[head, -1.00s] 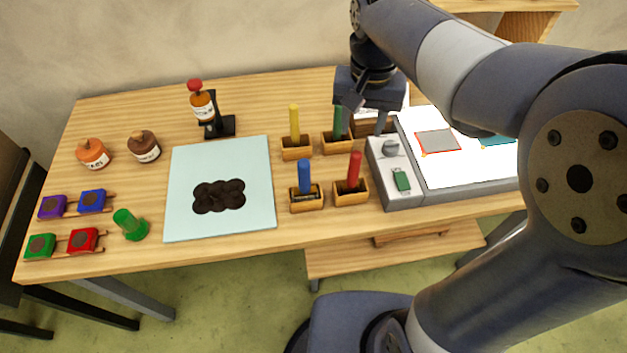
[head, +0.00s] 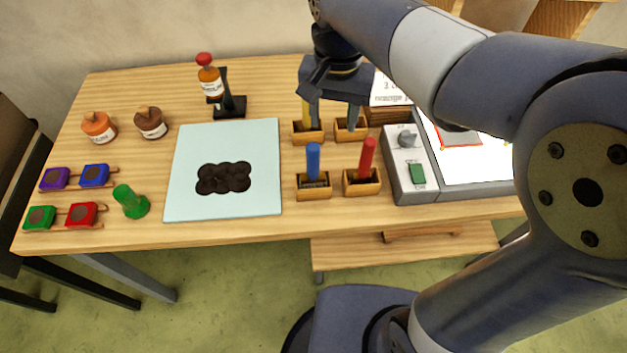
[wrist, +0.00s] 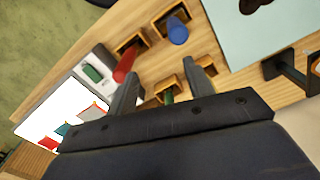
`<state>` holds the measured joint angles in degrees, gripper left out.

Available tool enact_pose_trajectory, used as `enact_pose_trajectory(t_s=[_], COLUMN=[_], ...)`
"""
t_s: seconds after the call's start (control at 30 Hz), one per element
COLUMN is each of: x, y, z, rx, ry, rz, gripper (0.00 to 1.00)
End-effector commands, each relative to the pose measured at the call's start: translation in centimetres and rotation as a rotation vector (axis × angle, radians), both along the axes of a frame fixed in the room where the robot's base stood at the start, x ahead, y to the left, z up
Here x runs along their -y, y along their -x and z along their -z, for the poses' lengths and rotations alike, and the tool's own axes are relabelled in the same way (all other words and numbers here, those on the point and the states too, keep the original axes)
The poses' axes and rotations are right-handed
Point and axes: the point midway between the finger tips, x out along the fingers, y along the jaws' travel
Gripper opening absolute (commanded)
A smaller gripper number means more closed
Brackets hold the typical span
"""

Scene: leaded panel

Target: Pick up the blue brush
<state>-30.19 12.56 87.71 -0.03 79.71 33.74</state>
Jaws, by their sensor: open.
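The blue brush (head: 313,160) stands upright, handle up, in a small wooden holder (head: 314,190) at the front of the bench, right of the pale blue mat. It also shows in the wrist view (wrist: 177,33), near the top and beyond the fingertips. My gripper (head: 333,120) is open and empty.
A red brush (head: 367,155) stands close to the right. The yellow brush (head: 306,112) is partly hidden behind my gripper. A lit light box (head: 465,190) stands right. The mat (head: 190,195) with a dark patch lies left. Free bench lies in front of the holders.

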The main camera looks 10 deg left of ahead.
Motion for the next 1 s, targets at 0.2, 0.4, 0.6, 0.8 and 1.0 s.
enact_pose_trajectory(t_s=[0.2,0.4,0.6,0.8,1.0], x=[-3.4,-3.5,-3.5,-3.4,-3.3], y=[1.7,1.9,1.9,2.2,2.2], z=[1.9,4.7,6.8,8.9,11.6], rx=[-0.001,-0.005,-0.002,-0.005,-0.003], ry=[0.000,0.003,0.001,0.003,0.002], rz=[0.013,0.017,0.017,0.016,0.016], gripper=[0.50,0.50,0.50,0.50,0.50])
